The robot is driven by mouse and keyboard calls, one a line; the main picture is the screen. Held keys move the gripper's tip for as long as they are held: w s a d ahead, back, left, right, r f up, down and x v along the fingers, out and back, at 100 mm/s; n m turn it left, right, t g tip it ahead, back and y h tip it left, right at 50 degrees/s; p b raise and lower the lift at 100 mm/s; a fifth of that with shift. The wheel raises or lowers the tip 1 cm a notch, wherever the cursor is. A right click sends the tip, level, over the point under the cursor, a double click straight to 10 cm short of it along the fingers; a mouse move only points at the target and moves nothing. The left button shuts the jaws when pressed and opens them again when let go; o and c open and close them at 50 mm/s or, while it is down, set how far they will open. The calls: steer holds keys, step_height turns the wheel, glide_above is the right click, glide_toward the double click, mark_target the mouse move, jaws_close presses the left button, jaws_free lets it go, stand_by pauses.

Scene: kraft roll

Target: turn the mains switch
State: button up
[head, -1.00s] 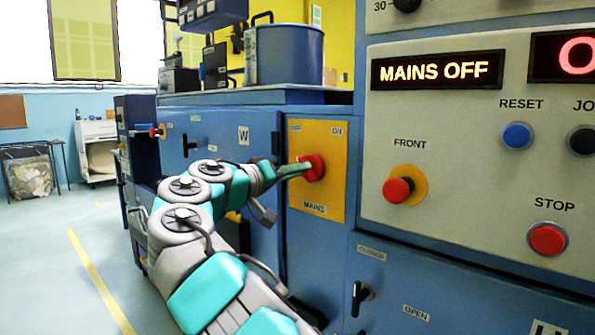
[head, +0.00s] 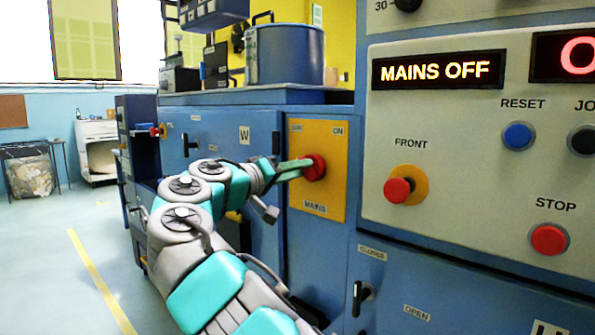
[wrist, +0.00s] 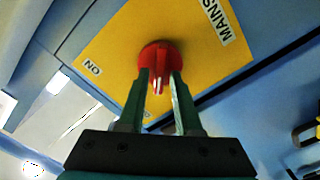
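The mains switch is a red rotary knob (head: 315,167) on a yellow plate (head: 325,195) marked MAINS and ON. In the wrist view the red knob (wrist: 160,55) has a raised grip with a pale mark, pointing toward the bottom of the picture, away from the ON label. My gripper (wrist: 161,75) is at the knob, one green finger on each side of the grip. A gap shows between the fingers and the grip, so it looks open. My gripper (head: 303,167) partly covers the knob's left side in the head view. The display (head: 437,70) reads MAINS OFF.
Right of the plate is a grey panel with a red FRONT knob (head: 398,190), a red STOP button (head: 548,239) and a blue RESET button (head: 517,136). A black handle (head: 360,297) sits below. A blue pot (head: 285,55) stands above. Open floor lies left.

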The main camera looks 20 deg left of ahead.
steer(key=shift+o, duration=0.7)
steer(key=v, duration=0.7)
steer(key=shift+s+b, duration=0.3)
steer(key=shift+s, duration=0.05)
